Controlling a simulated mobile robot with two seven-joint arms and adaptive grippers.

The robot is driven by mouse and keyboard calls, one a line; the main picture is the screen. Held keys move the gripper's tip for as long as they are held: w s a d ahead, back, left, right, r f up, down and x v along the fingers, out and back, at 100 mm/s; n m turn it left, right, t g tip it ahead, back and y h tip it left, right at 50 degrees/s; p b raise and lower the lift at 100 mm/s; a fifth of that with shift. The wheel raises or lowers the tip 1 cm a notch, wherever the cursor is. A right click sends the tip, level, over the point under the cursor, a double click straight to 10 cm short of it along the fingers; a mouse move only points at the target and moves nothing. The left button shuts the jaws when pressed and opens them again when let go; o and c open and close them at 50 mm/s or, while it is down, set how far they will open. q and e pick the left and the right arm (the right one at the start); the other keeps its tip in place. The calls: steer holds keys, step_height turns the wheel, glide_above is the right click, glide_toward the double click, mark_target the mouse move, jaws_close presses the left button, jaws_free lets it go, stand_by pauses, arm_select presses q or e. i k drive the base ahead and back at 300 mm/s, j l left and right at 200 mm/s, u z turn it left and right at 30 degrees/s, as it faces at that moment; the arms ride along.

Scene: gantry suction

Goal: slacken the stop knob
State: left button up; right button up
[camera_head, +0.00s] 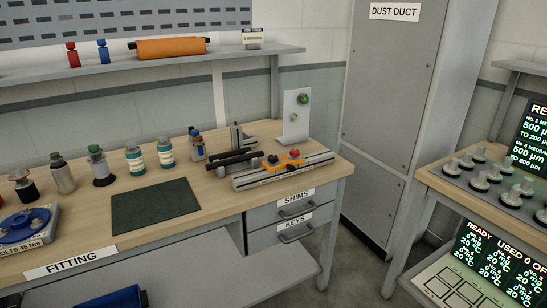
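A pale metal rail (250,179) lies along the right end of the wooden bench top. An orange block (284,162) sits on it, right of its middle. A red knob (295,153) stands on the block, and a dark knob (272,159) stands just left of it. Which of them is the stop knob cannot be told from labels here. How tight either knob is does not show. Neither of my grippers is in view.
A black fixture (231,159) stands close behind and left of the rail. An upright white plate (297,116) with a green knob stands behind. Bench space in front of the rail is narrow; drawers (295,204) sit below.

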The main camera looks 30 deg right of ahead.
mark_target(272, 158)
steer(key=i+l+z, duration=0.2)
steer(key=i, duration=0.5)
steer(key=i+l+z, duration=0.15)
steer(key=i, duration=0.55)
